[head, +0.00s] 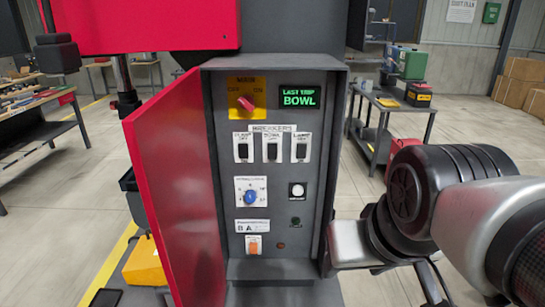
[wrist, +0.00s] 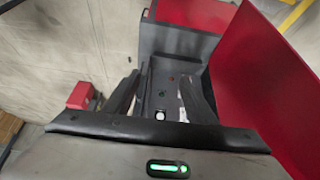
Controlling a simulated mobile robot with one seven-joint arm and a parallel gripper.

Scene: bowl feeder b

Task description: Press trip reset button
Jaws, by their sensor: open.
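The control panel (head: 225,150) sits in an open dark grey cabinet. A white round button (head: 298,190) with a small dark label is at its right, mid-height. A dark green button (head: 295,221) is below it, and a small reddish one (head: 281,245) is lower. The labels are too small to read, so I cannot tell which is the trip reset. The lit green display (head: 299,97) reads LAST TRIP BOWL. My gripper (wrist: 160,98) is open and empty, facing the panel. The white button (wrist: 160,115) and green button (wrist: 161,94) show between its fingers.
The red cabinet door (head: 165,190) stands open at the left. Three breaker switches (head: 271,150), a red main knob (head: 246,104), a blue knob (head: 250,197) and an orange rocker (head: 254,244) share the panel. The cabinet's side wall (head: 335,150) borders it at the right, near my arm.

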